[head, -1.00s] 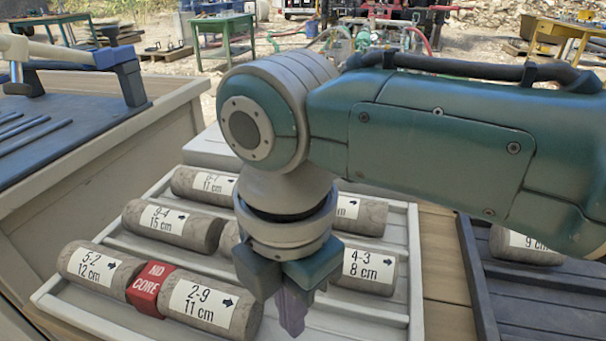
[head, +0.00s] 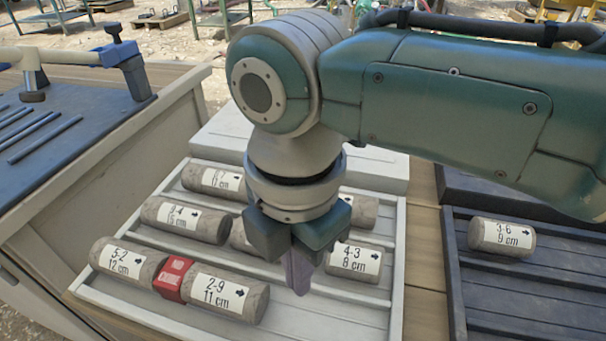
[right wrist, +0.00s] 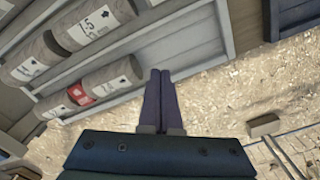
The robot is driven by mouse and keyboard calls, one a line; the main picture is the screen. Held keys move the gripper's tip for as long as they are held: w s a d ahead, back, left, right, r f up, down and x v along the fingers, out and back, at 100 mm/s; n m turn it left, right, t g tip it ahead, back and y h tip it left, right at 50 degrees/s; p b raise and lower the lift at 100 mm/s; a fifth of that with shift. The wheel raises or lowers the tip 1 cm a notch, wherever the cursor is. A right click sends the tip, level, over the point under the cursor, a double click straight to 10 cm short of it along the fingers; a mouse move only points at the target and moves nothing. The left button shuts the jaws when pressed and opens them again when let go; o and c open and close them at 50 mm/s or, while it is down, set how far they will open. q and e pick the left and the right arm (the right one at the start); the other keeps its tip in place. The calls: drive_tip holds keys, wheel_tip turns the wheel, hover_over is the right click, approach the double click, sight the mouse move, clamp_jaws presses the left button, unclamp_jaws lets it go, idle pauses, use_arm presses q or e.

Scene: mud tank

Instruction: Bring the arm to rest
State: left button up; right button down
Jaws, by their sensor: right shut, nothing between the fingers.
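My right arm reaches in from the right in the head view, and its gripper (head: 298,270) points down above the light core tray (head: 350,318). The fingers are together with nothing between them, and they also show closed in the right wrist view (right wrist: 161,90). In the tray lie cores labelled 5-2 (head: 124,260), 2-9 (head: 226,295), 9-4 (head: 186,219) and 4-3 (head: 356,261). A red block (head: 173,278) sits between 5-2 and 2-9. The gripper hides part of a middle core. My left gripper is not in view.
A dark tray (head: 520,290) on the right holds core 3-6 (head: 502,237). The front part of the light tray is bare.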

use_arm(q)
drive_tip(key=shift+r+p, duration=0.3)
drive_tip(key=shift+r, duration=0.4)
use_arm(e)
drive_tip(key=shift+r, duration=0.7)
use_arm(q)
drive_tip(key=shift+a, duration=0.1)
use_arm(e)
drive_tip(key=shift+s, duration=0.1)
drive_tip(key=s+a+r+m+y+p, duration=0.3)
drive_tip(key=s+r+m+y+p, duration=0.1)
drive_tip(key=s+r+m+p, duration=0.45)
drive_tip(key=s+d+r+m+t+h+p, duration=0.1)
drive_tip(key=s+d+r+m+p, duration=0.15)
drive_tip(key=d+m, duration=0.35)
drive_tip(key=s+d+r+m+t+h+p, duration=0.15)
drive_tip(key=d+r+m, duration=0.3)
drive_tip(key=d, duration=0.45)
drive_tip(key=s+d+r+m+t+h+p, duration=0.1)
drive_tip(key=s+d+r+m+p, duration=0.15)
drive_tip(key=d+m, duration=0.4)
use_arm(q)
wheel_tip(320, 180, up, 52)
drive_tip(key=p, duration=3.7)
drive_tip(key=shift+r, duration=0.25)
use_arm(e)
wheel_tip(320, 180, up, 37)
drive_tip(key=shift+n, duration=0.35)
